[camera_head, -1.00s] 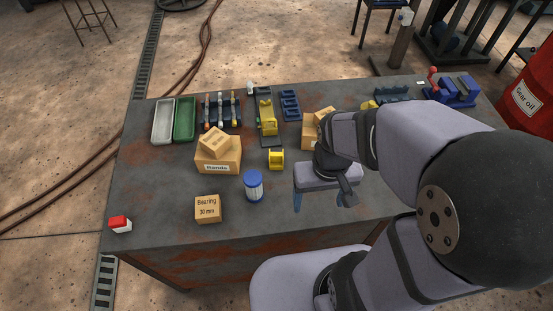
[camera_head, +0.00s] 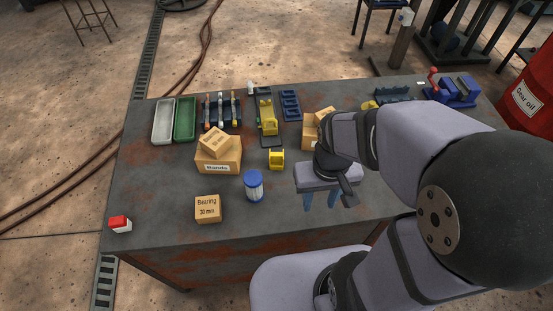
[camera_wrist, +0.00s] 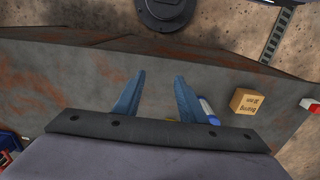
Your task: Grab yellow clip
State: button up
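The yellow clip may be the small yellow U-shaped piece (camera_head: 276,159) lying on the table left of my gripper in the head view. Another yellow piece (camera_head: 268,124) sits on the long fixture behind it. My gripper (camera_head: 320,204) hangs above the table's front part, to the right of the nearer yellow piece and apart from it. In the wrist view my gripper (camera_wrist: 161,77) shows two blue fingers with a clear gap and nothing between the tips. A sliver of yellow shows low between the fingers there, mostly hidden by the gripper body.
A blue-capped jar (camera_head: 253,186), a bearing box (camera_head: 208,209) and stacked cardboard boxes (camera_head: 218,157) stand to the left. More boxes (camera_head: 308,134) stand behind my wrist. A blue vise (camera_head: 455,91) is at the back right. The table's front left is mostly clear around a red-and-white block (camera_head: 120,224).

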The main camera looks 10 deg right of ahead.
aim_at(281, 155)
jog(key=w+a+f+m+y+b, duration=0.1)
jog(key=w+f+m+y+b, duration=0.1)
jog(key=m, duration=0.4)
jog(key=w+a+f+m+y+b, duration=0.1)
jog(key=w+f+m+y+b, duration=0.1)
jog(key=w+f+m+y, duration=0.2)
jog(key=w+f+m+t+y+b, duration=0.1)
jog(key=w+f+m+y+b, duration=0.1)
jog(key=w+m+y, duration=0.4)
jog(key=shift+w+a+f+m+y, duration=0.45)
jog(key=shift+w+m, duration=0.15)
jog(key=shift+m, duration=0.2)
jog(key=w+d+m+t, duration=0.1)
jog(key=w, duration=0.1)
jog(key=w+d+f+m+t+y, duration=0.1)
jog(key=w+d+m+t, duration=0.1)
jog(key=w+d+m+t+b, duration=0.1)
jog(key=w+d+m+t, duration=0.1)
jog(key=shift+f+y, duration=0.25)
jog(key=shift+y, duration=0.1)
jog(key=shift+p+x, duration=0.8)
jog(key=shift+x, duration=0.7)
jog(key=shift+p+x, duration=1)
jog(key=shift+x, duration=1.15)
jog(key=shift+f, duration=0.15)
